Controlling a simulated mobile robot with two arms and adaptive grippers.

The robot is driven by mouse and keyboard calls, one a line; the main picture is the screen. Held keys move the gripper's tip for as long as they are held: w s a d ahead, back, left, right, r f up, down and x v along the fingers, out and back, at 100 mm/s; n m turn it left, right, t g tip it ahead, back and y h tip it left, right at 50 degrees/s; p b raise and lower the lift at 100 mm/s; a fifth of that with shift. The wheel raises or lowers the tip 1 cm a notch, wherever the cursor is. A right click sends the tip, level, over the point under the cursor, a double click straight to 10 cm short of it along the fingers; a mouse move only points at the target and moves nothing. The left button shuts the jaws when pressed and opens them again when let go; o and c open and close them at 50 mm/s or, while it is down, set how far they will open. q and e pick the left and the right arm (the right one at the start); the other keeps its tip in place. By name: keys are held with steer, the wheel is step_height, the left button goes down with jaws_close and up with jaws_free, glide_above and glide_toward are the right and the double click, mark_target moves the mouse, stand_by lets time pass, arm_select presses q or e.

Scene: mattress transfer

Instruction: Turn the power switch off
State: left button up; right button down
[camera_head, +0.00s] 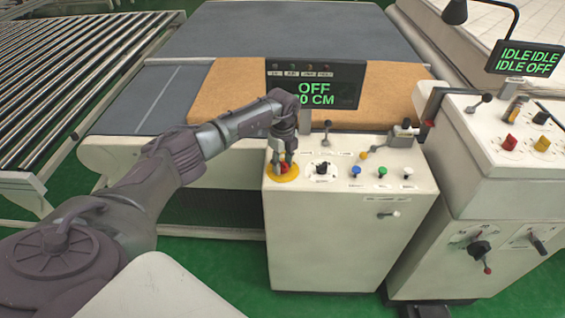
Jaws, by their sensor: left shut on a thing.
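A white control box (345,235) stands in the middle with a sloped panel on top. At the panel's left end is a red button (285,168) on a yellow round base (272,176). My left gripper (285,162) points down at the red button, its fingers shut on it and partly hiding it. A black rotary knob (322,168) sits just right of it; I cannot read its label. The display (315,84) behind the box reads "OFF" and a centimetre value, its first digit partly hidden by my left arm. My right gripper is out of view.
Blue (355,171), green (382,171) and white (408,171) buttons line the panel. A tan mattress (225,90) lies on the conveyor behind. Rollers (70,60) lie at left.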

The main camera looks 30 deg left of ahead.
mark_target(283, 162)
arm_select(q)
steer(key=o, duration=1.1)
steer(key=shift+r, duration=0.15)
step_height(283, 162, up, 12)
steer(key=shift+f, duration=0.1)
